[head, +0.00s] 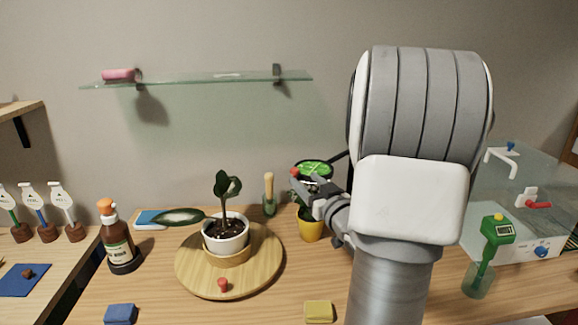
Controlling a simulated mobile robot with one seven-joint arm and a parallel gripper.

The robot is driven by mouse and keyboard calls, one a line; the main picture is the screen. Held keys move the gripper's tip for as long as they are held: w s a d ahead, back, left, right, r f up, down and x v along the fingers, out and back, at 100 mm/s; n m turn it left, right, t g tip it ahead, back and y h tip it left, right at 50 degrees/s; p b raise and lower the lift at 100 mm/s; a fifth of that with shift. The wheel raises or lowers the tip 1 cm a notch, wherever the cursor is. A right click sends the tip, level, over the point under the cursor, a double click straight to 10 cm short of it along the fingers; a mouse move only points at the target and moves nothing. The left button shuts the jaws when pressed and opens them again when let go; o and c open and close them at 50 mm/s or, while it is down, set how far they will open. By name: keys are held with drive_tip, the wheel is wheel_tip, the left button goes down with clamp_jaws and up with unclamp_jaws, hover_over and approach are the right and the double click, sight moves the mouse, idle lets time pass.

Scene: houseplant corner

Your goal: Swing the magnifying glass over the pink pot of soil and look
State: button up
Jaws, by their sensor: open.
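A round dark-rimmed lens, which looks like the magnifying glass (314,168), stands behind the yellow pot area, with bright green showing in it. A thin black arm runs from it to the right and passes behind my arm. A small red knob (295,171) shows at its left edge. My gripper (303,187) is open, its fingers pointing left, just below the lens and close to the knob; I cannot tell whether they touch. No pink pot of soil is in sight; my arm hides much of the table's right middle.
A white pot (226,238) with a plant stands on a round wooden turntable (190,277). A yellow pot (311,229) is below my gripper. A glass shelf (200,79) hangs above.

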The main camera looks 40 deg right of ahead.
sight(293, 169)
drive_tip(key=x, duration=1)
drive_tip(key=shift+a, duration=0.1)
clamp_jaws()
idle(1.1)
